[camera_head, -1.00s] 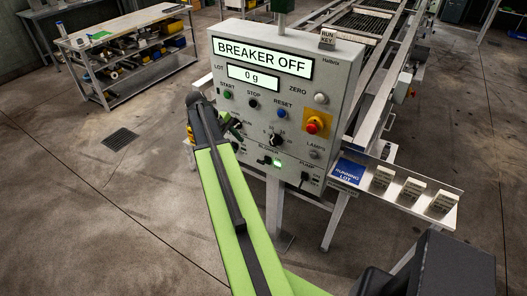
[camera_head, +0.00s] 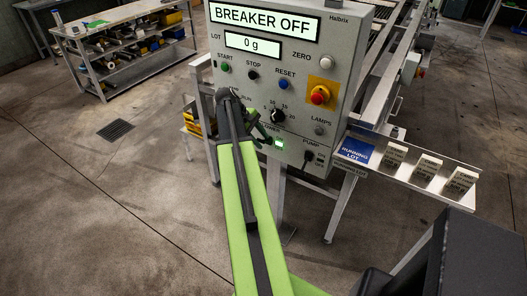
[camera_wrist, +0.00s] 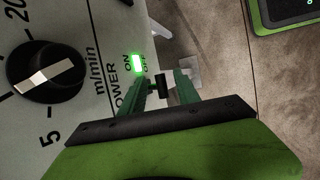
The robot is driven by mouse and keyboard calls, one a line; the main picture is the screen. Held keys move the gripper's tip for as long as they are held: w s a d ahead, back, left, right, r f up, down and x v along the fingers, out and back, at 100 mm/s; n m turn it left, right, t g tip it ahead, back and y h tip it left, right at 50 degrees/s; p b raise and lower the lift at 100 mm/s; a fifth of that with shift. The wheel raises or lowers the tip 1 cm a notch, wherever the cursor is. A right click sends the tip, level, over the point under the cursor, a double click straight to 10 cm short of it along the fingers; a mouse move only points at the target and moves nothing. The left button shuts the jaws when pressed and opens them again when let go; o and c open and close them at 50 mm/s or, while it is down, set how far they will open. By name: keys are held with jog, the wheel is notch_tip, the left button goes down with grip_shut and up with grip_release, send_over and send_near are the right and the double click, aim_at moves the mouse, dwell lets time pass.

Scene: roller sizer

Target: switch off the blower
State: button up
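The grey control panel (camera_head: 240,85) has a display reading "BREAKER OFF". The blower switch's black lever (camera_wrist: 161,89) shows in the wrist view, beside small ON and OFF labels. The green lamp (camera_wrist: 137,63) next to it is lit; it also shows in the head view (camera_head: 279,143). My gripper (camera_wrist: 167,86) has its two green fingers apart, one on each side of the lever. I cannot tell if either finger touches it. In the head view my gripper (camera_head: 262,137) is at the panel's lower part and partly hides the blower switch.
The speed dial (camera_head: 277,115) is just above my gripper, also in the wrist view (camera_wrist: 42,78). The pump switch (camera_head: 308,157) is at the lower right. A red emergency button (camera_head: 319,95) is above. A tray (camera_head: 423,168) with several tags juts out right.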

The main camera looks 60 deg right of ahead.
jog(key=shift+b+x, duration=0.45)
jog(key=shift+x, duration=0.6)
grip_shut()
jog(key=shift+r, duration=0.1)
jog(key=shift+w, duration=0.1)
dwell(0.3)
